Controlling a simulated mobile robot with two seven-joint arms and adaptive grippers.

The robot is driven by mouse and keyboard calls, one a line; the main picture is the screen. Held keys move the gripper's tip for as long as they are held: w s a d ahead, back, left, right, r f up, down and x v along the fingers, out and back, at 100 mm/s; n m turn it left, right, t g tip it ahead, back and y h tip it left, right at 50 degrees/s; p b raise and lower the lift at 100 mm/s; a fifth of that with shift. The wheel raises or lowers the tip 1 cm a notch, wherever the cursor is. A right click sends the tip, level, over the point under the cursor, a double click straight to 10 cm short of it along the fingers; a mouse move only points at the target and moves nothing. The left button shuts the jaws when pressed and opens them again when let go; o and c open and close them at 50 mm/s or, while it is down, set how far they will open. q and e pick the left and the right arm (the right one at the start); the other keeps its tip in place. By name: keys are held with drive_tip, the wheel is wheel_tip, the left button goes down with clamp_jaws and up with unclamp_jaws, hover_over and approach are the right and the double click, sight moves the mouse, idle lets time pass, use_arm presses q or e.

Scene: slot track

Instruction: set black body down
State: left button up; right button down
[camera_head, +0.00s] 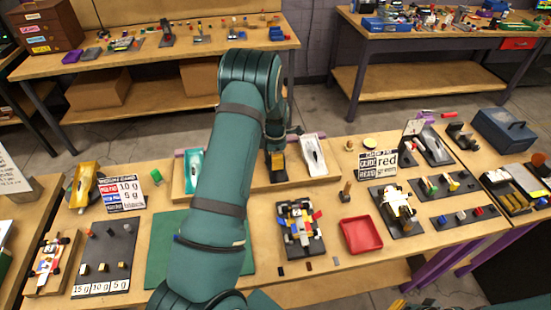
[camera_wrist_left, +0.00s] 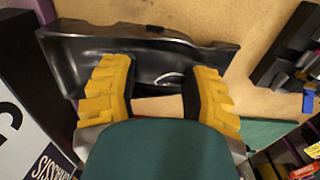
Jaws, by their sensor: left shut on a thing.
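The black body (camera_wrist_left: 150,50) lies across the upper part of the left wrist view, a glossy dark shell with a curved hollow. My left gripper (camera_wrist_left: 160,95) has its two yellow fingers at the body's near side, shut on it. In the head view my left gripper (camera_head: 278,162) is low at the back of the near table, partly behind my arm, between the teal and white bodies. The black body shows there only as a dark shape, and whether it touches the surface below is unclear.
A teal body (camera_head: 193,172) and a white body (camera_head: 312,155) stand on either side. A brick car (camera_head: 299,225), a red tray (camera_head: 361,235) and a green mat (camera_head: 165,250) lie nearer. A sign (camera_wrist_left: 28,135) stands close at left in the left wrist view.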

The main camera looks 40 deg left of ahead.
use_arm(q)
drive_tip(key=shift+f, duration=0.1)
drive_tip(key=o, duration=0.8)
wheel_tip(320, 180, up, 12)
drive_tip(key=shift+r+p, duration=0.2)
drive_tip(key=shift+p, duration=0.2)
drive_tip(key=shift+s+f, duration=0.1)
idle(0.3)
